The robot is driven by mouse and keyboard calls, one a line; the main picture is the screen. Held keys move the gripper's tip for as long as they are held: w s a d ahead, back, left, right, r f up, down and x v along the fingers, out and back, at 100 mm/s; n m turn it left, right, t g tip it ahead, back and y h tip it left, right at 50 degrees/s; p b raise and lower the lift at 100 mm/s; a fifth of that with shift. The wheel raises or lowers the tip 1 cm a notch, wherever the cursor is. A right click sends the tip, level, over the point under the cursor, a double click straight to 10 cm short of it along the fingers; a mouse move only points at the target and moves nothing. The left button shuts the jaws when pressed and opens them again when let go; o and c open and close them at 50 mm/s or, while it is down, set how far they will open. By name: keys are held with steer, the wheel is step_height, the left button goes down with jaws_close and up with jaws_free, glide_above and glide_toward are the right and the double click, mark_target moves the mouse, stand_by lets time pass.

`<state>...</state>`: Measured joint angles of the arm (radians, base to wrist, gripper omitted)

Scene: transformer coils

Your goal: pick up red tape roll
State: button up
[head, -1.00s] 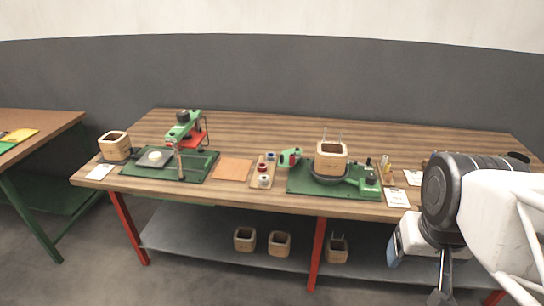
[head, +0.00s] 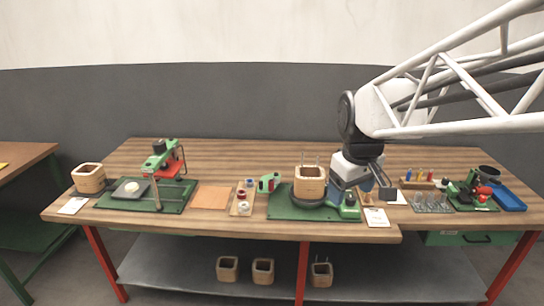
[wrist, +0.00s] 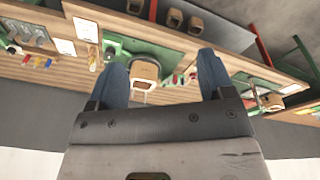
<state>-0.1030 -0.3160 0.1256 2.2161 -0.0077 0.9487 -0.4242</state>
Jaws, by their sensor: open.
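Several small tape rolls stand on a narrow wooden tray (head: 236,209) in the middle of the bench. One of them looks red (head: 241,194); the rolls are small and their colours are hard to separate. My gripper (head: 376,193) is above the right part of the bench, well to the right of the tray, and holds nothing. In the wrist view its two blue fingers (wrist: 162,62) are wide apart, and the rolls appear small and far off beyond the gap, near the right finger.
A green coil-winding base (head: 285,210) with a wooden coil form (head: 310,182) stands between the tray and my gripper. A green press (head: 160,160) is to the left, and an orange mat (head: 212,197) lies beside the tray.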

steer(key=w+a+f+n, duration=0.25)
steer(key=w+a, duration=0.25)
steer(key=w, duration=0.3)
steer(key=w+a+f+n+g, duration=0.1)
steer(key=w+a+f+n, duration=0.2)
steer(key=w, duration=0.5)
steer(key=w+a+f+n, duration=0.1)
steer(key=w+a+n, duration=0.2)
steer(key=w+a, duration=0.45)
steer(key=w+a+f+n, duration=0.2)
steer(key=w+a+f, duration=0.3)
steer(key=w+f, duration=0.1)
steer(key=w+a+f+n, duration=0.3)
steer(key=w+a+f, duration=0.3)
steer(key=w+a+f+n+g, duration=0.1)
steer(key=w+a+f+n, duration=0.2)
steer(key=w+a+f, duration=0.2)
steer(key=shift+w+a+f, duration=0.4)
steer(key=shift+w+f, duration=0.15)
steer(key=shift+f, duration=0.1)
steer(key=shift+f, duration=1.3)
